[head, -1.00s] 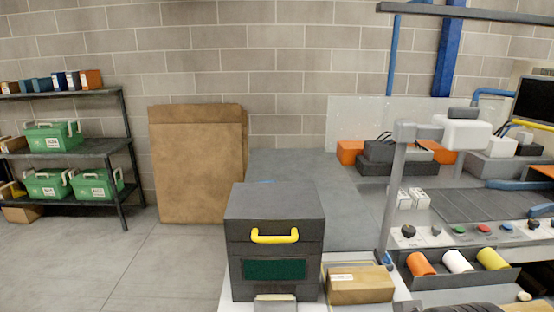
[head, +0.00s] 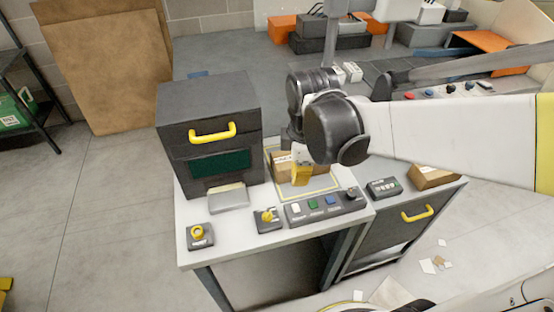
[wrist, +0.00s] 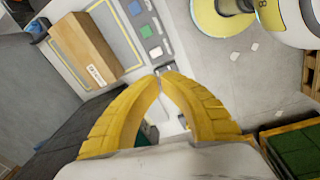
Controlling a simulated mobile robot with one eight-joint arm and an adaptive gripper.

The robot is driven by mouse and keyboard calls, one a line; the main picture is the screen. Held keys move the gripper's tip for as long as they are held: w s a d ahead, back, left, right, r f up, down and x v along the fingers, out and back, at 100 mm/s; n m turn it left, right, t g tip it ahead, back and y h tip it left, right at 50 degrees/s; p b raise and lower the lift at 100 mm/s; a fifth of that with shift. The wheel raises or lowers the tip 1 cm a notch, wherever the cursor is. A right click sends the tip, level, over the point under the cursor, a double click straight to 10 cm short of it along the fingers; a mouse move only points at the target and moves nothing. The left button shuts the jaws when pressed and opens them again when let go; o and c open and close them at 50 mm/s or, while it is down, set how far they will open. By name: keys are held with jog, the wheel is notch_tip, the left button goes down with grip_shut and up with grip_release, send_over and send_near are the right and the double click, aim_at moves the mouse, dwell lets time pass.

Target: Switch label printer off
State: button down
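The dark label printer (head: 212,130) with a yellow handle and a dark green front window stands on the white-topped bench. In front of it are a small box with a yellow knob (head: 200,234) at the left corner, a small box with a yellow switch (head: 267,218), and a panel with white, green and blue buttons and a dark knob (head: 325,207). My gripper (head: 300,176) points down above the bench, behind the panel. In the wrist view my gripper (wrist: 163,74) has its yellow fingertips together, with nothing visibly held. They cover what lies behind them beside the button panel (wrist: 146,32).
A brown box (head: 283,165) lies in a yellow-outlined area right of the printer; it also shows in the wrist view (wrist: 84,48). A dark device with small buttons (head: 383,187) and another brown box (head: 432,177) are to the right. Paper scraps lie on the floor.

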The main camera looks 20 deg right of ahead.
aim_at(292, 213)
jog(key=n, duration=0.1)
jog(key=w+f+n+g, duration=0.1)
jog(key=n, duration=0.1)
jog(key=shift+w+a+f, duration=0.15)
jog(key=shift+w+f, duration=0.05)
jog(key=shift+w, duration=0.05)
notch_tip(292, 213, down, 14)
jog(key=b, duration=0.5)
